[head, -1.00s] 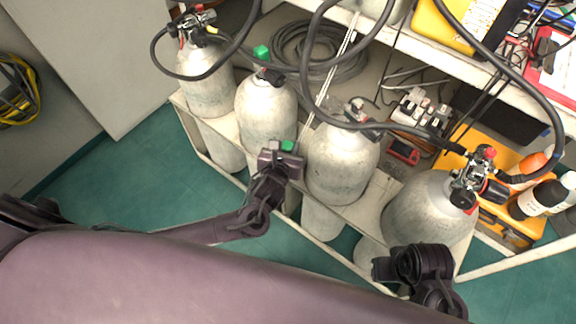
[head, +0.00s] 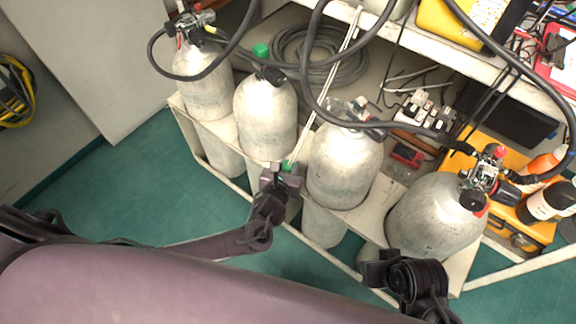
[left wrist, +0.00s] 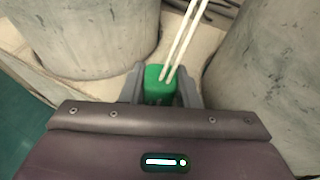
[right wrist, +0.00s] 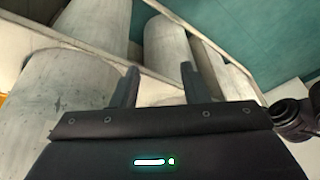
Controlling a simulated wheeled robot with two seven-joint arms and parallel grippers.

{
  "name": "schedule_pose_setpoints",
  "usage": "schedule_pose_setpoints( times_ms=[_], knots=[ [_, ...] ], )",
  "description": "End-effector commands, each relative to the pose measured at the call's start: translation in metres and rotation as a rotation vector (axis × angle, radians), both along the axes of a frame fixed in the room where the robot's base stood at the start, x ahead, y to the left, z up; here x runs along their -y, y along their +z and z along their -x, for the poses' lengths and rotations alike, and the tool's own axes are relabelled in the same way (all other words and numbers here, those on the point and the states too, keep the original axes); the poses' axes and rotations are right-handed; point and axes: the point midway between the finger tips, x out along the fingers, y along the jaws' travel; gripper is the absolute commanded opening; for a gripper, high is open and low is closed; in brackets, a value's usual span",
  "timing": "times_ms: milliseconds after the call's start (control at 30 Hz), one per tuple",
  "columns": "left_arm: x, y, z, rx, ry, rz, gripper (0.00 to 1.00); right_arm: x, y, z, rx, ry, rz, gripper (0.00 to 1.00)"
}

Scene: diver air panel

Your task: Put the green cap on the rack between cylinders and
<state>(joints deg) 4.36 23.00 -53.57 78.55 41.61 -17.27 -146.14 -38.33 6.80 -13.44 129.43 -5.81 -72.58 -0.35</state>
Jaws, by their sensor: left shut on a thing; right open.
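A green cap (left wrist: 158,84) is between the fingers of my left gripper (left wrist: 160,88), which is shut on it. In the head view my left gripper (head: 281,170) is between the second cylinder (head: 266,118) and the third cylinder (head: 343,165), at the rack (head: 222,128). In the left wrist view the cap is low in the gap between two cylinders, just in front of the rack's shelf surface; whether it touches the rack cannot be told. Another green cap (head: 261,50) sits at the second cylinder's top. My right gripper (right wrist: 158,82) is open and empty near the rack's right part.
The first cylinder (head: 203,80) and fourth cylinder (head: 432,218) stand at the rack's ends. Black hoses (head: 310,60) arch over the cylinders. Orange cases and bottles (head: 545,200) stand at right.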

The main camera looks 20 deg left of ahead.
Motion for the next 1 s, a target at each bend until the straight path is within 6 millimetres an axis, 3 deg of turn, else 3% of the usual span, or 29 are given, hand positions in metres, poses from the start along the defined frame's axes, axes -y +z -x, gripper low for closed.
schedule_pose_setpoints(
  times_ms=[33,67,200,567,1000],
  knots=[
    [0.000,-0.002,0.000,0.000,0.000,0.000,0.08,-0.001,-0.001,0.000,0.002,0.001,-0.001,0.41],
    [0.000,-0.002,0.000,0.000,0.000,0.000,0.32,-0.001,0.000,0.000,0.003,0.001,-0.002,0.41],
    [0.000,-0.001,0.000,0.000,0.000,0.000,0.50,-0.001,0.000,0.000,0.002,0.001,-0.001,0.41],
    [0.000,0.004,0.002,-0.001,-0.001,0.000,0.50,0.000,0.002,0.001,-0.002,0.000,0.000,0.41],
    [0.004,0.037,0.081,-0.004,-0.001,0.000,0.50,0.034,0.017,0.015,-0.179,-0.066,0.094,0.41]
  ],
)
